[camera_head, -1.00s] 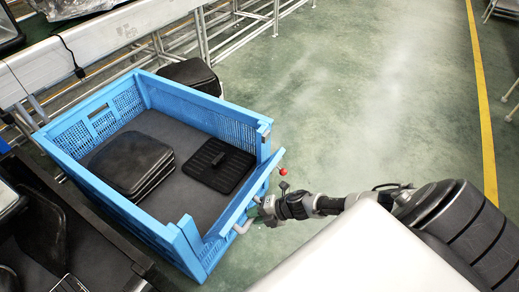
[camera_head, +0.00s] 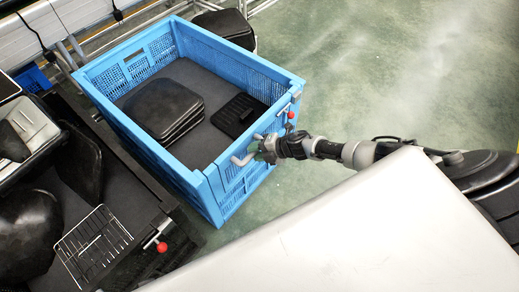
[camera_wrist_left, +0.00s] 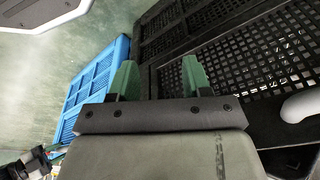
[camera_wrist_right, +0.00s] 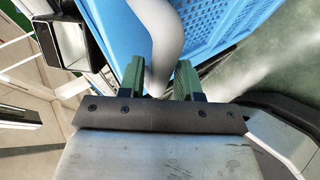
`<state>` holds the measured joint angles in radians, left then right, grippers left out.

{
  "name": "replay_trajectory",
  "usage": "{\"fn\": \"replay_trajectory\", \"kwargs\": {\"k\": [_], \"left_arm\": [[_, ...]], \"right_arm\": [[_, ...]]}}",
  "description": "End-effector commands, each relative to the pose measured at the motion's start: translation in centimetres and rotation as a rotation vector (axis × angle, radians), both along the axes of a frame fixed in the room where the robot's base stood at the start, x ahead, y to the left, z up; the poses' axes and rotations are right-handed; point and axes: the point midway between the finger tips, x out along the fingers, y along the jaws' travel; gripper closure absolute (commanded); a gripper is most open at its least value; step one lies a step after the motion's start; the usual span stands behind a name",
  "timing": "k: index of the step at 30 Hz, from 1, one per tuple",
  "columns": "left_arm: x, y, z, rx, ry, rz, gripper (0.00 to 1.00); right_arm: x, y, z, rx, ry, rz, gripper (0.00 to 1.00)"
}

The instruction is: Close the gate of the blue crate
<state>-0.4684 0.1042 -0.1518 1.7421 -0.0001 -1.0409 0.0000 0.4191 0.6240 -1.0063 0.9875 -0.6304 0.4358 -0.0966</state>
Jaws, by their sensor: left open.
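The blue crate (camera_head: 135,128) stands on the floor with its gate (camera_head: 236,188) on the side nearest me. The gate looks upright, its top edge near the level of the side walls; I cannot tell if it is latched. A red knob (camera_head: 291,115) sits by the gate's right corner. My right gripper (camera_head: 262,150) is at the gate's grey handle (camera_head: 242,160). In the right wrist view its fingers (camera_wrist_right: 159,82) are closed around the handle (camera_wrist_right: 162,40). My left gripper (camera_wrist_left: 160,75) is open and empty, facing a black perforated crate (camera_wrist_left: 250,60).
Black stacked pads (camera_head: 160,105) and a flat black mat (camera_head: 238,115) lie inside the blue crate. A dark crate with a wire rack (camera_head: 93,243) and its own red knob (camera_head: 162,247) is at lower left. Green floor is clear on the right.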

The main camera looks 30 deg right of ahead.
Motion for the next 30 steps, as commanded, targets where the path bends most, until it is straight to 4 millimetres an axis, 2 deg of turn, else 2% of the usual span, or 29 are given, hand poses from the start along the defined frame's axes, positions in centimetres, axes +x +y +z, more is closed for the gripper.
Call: {"fn": "replay_trajectory", "kwargs": {"k": [1,3,14,24,30], "left_arm": [[0.0,0.0,0.0,0.0,0.0,0.0,0.52],[0.0,0.0,0.0,0.0,0.0,0.0,0.52],[0.0,0.0,0.1,-0.001,-0.004,0.0,0.52],[-2.7,0.4,-5.1,0.003,0.037,-0.006,0.52],[-4.0,0.5,-6.9,0.005,0.046,-0.009,0.52]], "right_arm": [[0.0,0.0,0.0,0.001,0.001,-0.001,0.59],[0.0,0.0,0.0,0.0,0.002,-0.001,0.52],[-0.5,-0.5,0.3,0.0,0.005,-0.002,0.52],[-3.7,-4.2,3.5,-0.003,0.005,-0.002,0.52],[-5.5,-6.1,5.1,0.001,0.004,-0.002,0.52]]}}
